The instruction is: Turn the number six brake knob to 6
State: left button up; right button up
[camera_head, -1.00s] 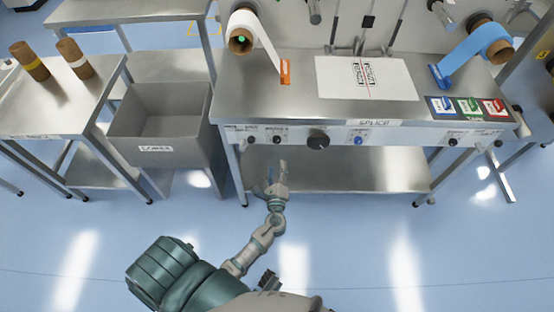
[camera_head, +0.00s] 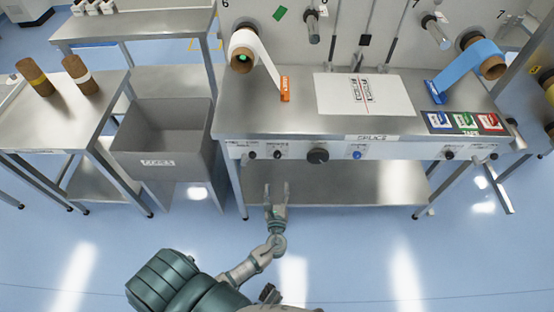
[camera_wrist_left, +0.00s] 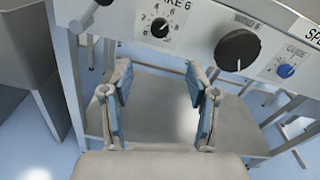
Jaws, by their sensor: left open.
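The brake 6 knob (camera_wrist_left: 159,27) is a small black knob on a white dial plate with numbers, in the left wrist view at the top. Its label is partly cut off, ending in "KE 6". The setting of its pointer is too small to tell surely. In the head view the knob (camera_head: 277,155) sits on the front panel of the steel table, left of the large black knob. My left gripper (camera_head: 276,188) is open and empty, in front of and below the panel. In the left wrist view its fingers (camera_wrist_left: 160,75) are spread below the knob, apart from it. My right gripper is not in view.
The large black "WIND 6" knob (camera_wrist_left: 236,50) and a blue guide knob (camera_wrist_left: 286,71) stand to the right. Another small black knob (camera_head: 252,155) is to the left. A grey bin (camera_head: 165,145) stands left of the table. Free floor lies in front.

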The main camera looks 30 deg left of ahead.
aim_at(277, 156)
pick_arm(q)
jog(key=x, duration=1.2)
jog(key=shift+w+a+b, duration=0.2)
jog(key=shift+b, duration=0.15)
jog(key=shift+w+a, duration=0.3)
jog(key=shift+w, duration=0.15)
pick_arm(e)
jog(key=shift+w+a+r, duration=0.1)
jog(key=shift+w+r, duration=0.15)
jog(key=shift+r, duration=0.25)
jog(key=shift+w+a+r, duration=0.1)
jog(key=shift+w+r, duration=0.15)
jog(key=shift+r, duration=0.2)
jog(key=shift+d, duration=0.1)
pick_arm(q)
grip_shut()
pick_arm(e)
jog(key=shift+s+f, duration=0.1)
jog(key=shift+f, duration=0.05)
